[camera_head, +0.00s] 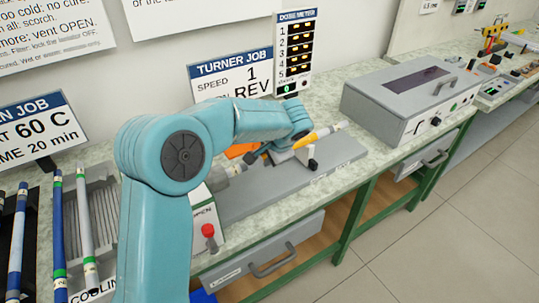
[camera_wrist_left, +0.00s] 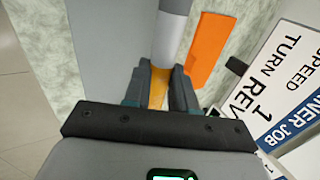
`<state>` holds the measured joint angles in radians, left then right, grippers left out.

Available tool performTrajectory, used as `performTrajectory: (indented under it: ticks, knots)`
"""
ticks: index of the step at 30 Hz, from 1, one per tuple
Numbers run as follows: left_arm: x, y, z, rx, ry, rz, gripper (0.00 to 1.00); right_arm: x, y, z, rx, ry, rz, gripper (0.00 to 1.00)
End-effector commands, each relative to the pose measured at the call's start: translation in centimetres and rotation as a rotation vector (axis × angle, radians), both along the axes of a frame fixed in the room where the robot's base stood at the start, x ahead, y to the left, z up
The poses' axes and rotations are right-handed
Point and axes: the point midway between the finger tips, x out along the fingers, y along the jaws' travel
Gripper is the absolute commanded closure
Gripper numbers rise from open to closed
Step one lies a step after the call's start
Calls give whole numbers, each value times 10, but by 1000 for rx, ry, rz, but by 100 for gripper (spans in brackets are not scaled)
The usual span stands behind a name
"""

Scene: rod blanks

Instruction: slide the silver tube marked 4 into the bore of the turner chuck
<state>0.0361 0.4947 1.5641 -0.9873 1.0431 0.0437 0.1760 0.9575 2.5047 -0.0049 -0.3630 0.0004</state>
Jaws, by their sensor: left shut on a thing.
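My left gripper (camera_head: 287,150) is shut on a tube (camera_head: 310,137) above the turner bed. The tube has a yellow-orange section and a pale end pointing up and right in the head view. In the left wrist view the fingers (camera_wrist_left: 158,92) close around the yellow section, and a grey and white length of the tube (camera_wrist_left: 168,42) extends beyond them. No number can be read on it. The turner chuck (camera_head: 236,168) is the grey round part left of the gripper; its bore is not clearly visible. The tube is outside the chuck. My right gripper is not in view.
The grey turner bed (camera_head: 345,152) runs right from the chuck, with a small white post (camera_head: 311,153) on it. An orange piece (camera_head: 240,150) lies behind. A red button (camera_head: 208,230) stands in front. A grey oven box (camera_head: 410,95) is right; several tubes (camera_head: 57,235) lie left.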

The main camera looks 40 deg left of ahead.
Motion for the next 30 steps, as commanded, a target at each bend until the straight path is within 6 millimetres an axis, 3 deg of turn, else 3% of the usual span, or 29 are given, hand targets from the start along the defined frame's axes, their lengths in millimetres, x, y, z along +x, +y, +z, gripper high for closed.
performTrajectory:
  ticks: [29,30]
  knots:
    - [-22,9,0,0,-1,0,100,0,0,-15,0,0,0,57]
    - [-23,9,0,0,-1,0,71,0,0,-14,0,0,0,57]
